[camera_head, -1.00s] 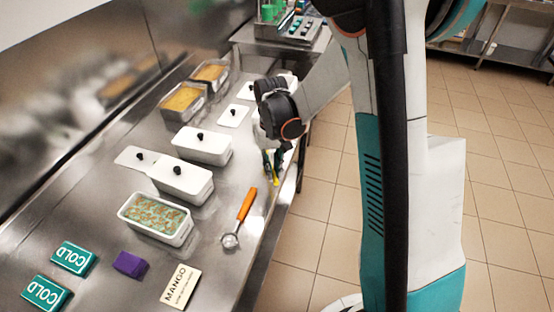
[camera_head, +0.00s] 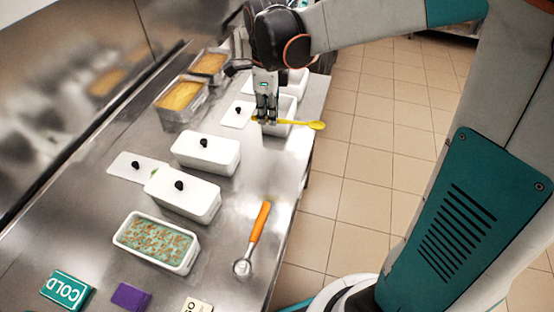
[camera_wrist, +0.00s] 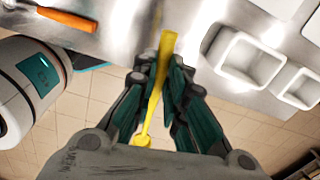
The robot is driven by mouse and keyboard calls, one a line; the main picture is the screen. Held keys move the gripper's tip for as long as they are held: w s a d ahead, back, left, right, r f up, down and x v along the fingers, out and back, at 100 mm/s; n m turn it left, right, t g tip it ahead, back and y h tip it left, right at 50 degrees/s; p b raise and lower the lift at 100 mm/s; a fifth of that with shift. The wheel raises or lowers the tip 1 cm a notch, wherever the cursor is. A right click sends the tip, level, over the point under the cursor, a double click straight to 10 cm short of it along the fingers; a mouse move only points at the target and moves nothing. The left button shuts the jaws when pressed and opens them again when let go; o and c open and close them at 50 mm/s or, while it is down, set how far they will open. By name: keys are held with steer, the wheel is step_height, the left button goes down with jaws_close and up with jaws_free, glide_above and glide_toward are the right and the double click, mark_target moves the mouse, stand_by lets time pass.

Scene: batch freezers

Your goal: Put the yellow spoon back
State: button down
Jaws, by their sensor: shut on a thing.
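My gripper (camera_head: 266,119) is shut on the yellow spoon (camera_head: 302,124) and holds it above the steel counter. The spoon lies roughly level across the fingers, with its rounded end sticking out to the right past the counter's edge. In the wrist view the spoon (camera_wrist: 157,85) runs lengthwise between the fingers (camera_wrist: 160,82), its flat end away from the palm and its rounded end near it. An open white container (camera_head: 286,128) is behind and below the gripper, partly hidden. In the wrist view two square white open containers (camera_wrist: 226,75) are to the right, apart from the spoon.
An orange-handled scoop (camera_head: 259,222) lies near the front edge. Lidded white tubs (camera_head: 206,152), a green-filled tub (camera_head: 156,240), two yellow-filled pans (camera_head: 181,97) and a COLD sign (camera_head: 66,290) occupy the counter. The tiled floor (camera_head: 370,160) is clear to the right.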

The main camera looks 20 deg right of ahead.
mark_target(269, 165)
steer(key=shift+w+a+r+m, duration=0.1)
steer(key=shift+w+r+m, duration=0.25)
steer(key=shift+m, duration=0.35)
steer(key=shift+f, duration=0.35)
step_height(269, 165, down, 19)
steer(key=b, duration=0.7)
steer(key=shift+f, duration=0.1)
steer(key=shift+f, duration=0.15)
steer(key=c, duration=1.6)
jaws_free()
steer(key=shift+c, duration=0.2)
steer(key=shift+r, duration=0.2)
